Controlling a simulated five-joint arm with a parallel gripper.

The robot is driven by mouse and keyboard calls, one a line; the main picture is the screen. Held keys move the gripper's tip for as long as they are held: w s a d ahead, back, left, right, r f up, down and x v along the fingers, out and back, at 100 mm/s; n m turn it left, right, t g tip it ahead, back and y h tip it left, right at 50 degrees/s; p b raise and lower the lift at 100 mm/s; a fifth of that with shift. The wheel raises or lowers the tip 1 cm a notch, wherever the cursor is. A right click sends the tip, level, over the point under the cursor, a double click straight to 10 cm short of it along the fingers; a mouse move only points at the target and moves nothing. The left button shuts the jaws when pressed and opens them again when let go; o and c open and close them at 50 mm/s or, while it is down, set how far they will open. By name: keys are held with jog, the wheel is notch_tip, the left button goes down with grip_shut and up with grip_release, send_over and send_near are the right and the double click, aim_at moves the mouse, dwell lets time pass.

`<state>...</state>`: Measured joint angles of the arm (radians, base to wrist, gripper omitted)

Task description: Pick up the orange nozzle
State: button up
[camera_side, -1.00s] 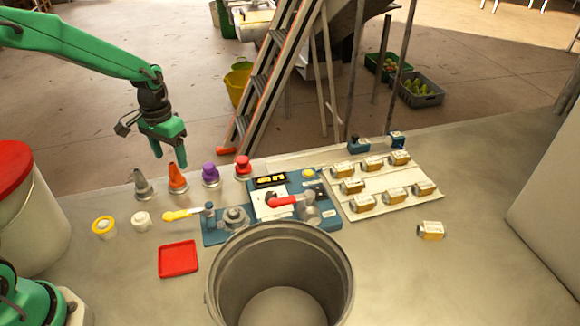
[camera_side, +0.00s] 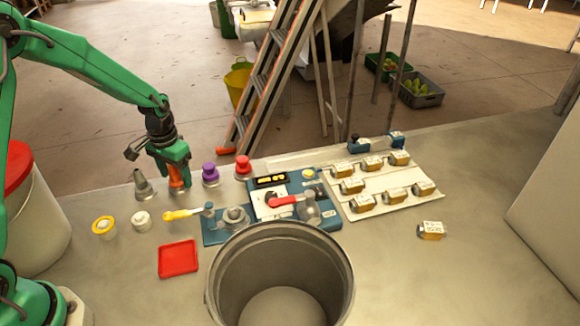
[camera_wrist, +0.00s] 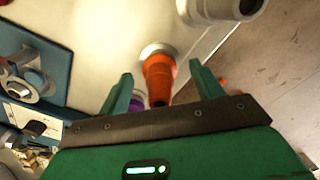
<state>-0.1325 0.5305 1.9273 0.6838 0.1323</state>
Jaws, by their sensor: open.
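The orange nozzle (camera_side: 177,176) stands upright on the table in the row of nozzles, between a grey nozzle (camera_side: 143,186) and a purple one (camera_side: 210,174). My green gripper (camera_side: 172,175) is over it in the side view, with its fingers down around its upper part and hiding some of it. In the wrist view the orange nozzle (camera_wrist: 158,78) lies between the two open fingers of my gripper (camera_wrist: 163,82), with its tip pointing towards the palm. I see gaps between the nozzle and both fingers there.
A red-topped nozzle (camera_side: 243,167) stands right of the purple one. A blue panel (camera_side: 322,215) with levers, a grey bucket (camera_side: 222,262) and a red tray (camera_side: 178,259) are nearer. Small boxes sit on a pale board (camera_side: 408,208) at right.

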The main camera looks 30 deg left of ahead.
dwell(0.5)
jog(key=c, duration=1.2)
jog(key=shift+o, duration=0.2)
jog(key=shift+r, duration=0.8)
notch_tip(320, 180, up, 2)
jog(key=shift+r, duration=0.25)
jog(key=s+d+r, duration=0.4)
jog(key=d+r, duration=0.3)
jog(key=d, duration=0.3)
jog(key=shift+s+d, duration=0.35)
